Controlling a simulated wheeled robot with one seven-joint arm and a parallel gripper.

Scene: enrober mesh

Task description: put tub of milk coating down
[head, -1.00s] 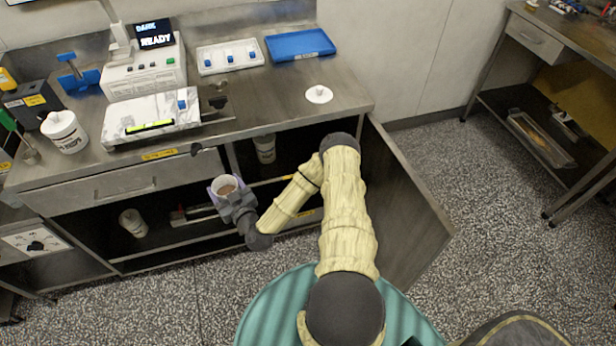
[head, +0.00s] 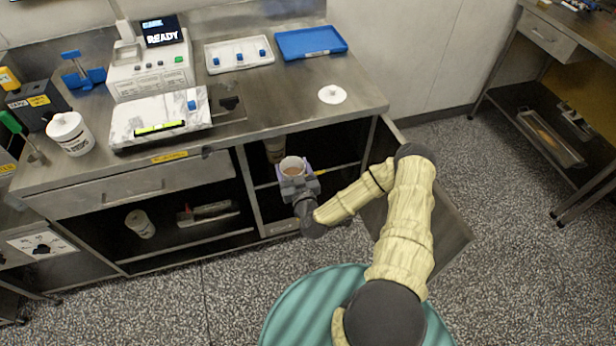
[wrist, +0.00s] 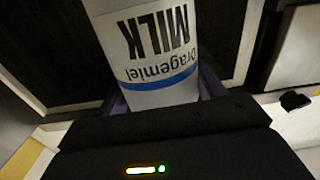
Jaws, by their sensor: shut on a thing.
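The tub of milk coating (head: 292,166) is a white open tub with brown contents. Its label reads MILK in the wrist view (wrist: 158,55), where it appears upside down. My gripper (head: 297,181) is shut on the tub, with its purple-grey fingers on either side of it. It holds the tub about upright at the opening of the right-hand cupboard under the counter. I cannot tell whether the tub's base touches anything.
Another tub (head: 275,150) stands inside the right-hand cupboard, behind the held one. The open cupboard door (head: 440,225) is to the right, behind my arm. A tub (head: 140,224) stands on the left lower shelf. A white lid (head: 332,94) lies on the counter (head: 290,110).

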